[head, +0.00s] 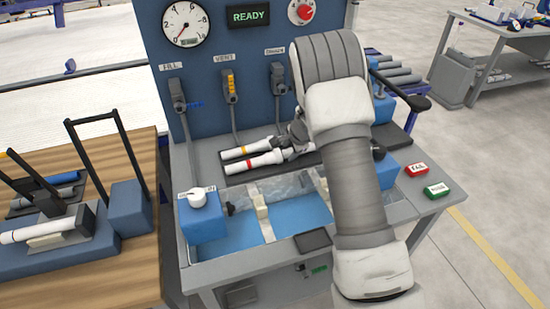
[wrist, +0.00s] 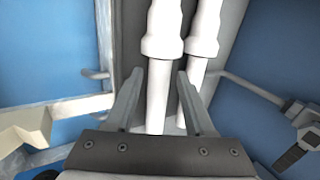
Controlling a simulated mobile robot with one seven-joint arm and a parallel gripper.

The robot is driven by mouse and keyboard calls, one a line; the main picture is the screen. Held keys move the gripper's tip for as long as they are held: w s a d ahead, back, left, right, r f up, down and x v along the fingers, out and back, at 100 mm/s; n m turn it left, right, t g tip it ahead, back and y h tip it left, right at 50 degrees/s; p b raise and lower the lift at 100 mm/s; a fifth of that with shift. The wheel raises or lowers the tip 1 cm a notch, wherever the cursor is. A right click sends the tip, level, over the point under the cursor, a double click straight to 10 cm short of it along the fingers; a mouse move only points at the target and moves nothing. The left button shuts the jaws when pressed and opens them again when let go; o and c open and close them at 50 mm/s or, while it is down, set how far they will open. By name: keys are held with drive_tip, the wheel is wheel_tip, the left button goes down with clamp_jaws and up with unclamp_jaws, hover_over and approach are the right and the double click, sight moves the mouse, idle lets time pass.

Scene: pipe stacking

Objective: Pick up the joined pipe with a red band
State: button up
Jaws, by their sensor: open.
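In the head view, the pipe with a red band (head: 262,161) lies on the dark ledge at the back of the test bench. A similar pipe with a yellow band (head: 250,149) lies just behind it. My gripper (wrist: 159,75) is over the right part of these pipes, largely hidden behind my arm in the head view. In the wrist view, its fingers are open, with one white pipe (wrist: 162,50) between them. A second white pipe (wrist: 204,40) runs alongside, partly behind the right finger. No band shows there, so I cannot tell which pipe is which.
The blue-floored water basin (head: 295,219) lies in front of the ledge, with pale supports. A blue panel (head: 235,60) with gauge and valves rises behind. Red (head: 417,169) and green (head: 436,190) buttons are at right. A wooden table (head: 80,290) with another white pipe stands left.

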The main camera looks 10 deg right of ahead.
drive_tip(key=shift+x, duration=1.25)
clamp_jaws()
drive_tip(key=shift+r, duration=0.1)
drive_tip(key=shift+r, duration=0.6)
wheel_tip(320, 180, up, 3)
drive_tip(key=shift+f+p, duration=0.1)
drive_tip(key=shift+p, duration=0.4)
drive_tip(key=s+d+r, duration=0.5)
drive_tip(key=d+r, duration=0.1)
drive_tip(key=d, duration=0.3)
drive_tip(key=w+a+f+b, duration=0.15)
drive_tip(key=w+a, duration=0.25)
drive_tip(key=a, duration=0.5)
drive_tip(key=shift+y, duration=0.3)
drive_tip(key=f+b, duration=0.3)
drive_tip(key=f, duration=0.1)
drive_tip(key=f+b, duration=0.3)
drive_tip(key=f, duration=0.1)
drive_tip(key=shift+d+f, duration=0.1)
drive_tip(key=shift+d, duration=0.15)
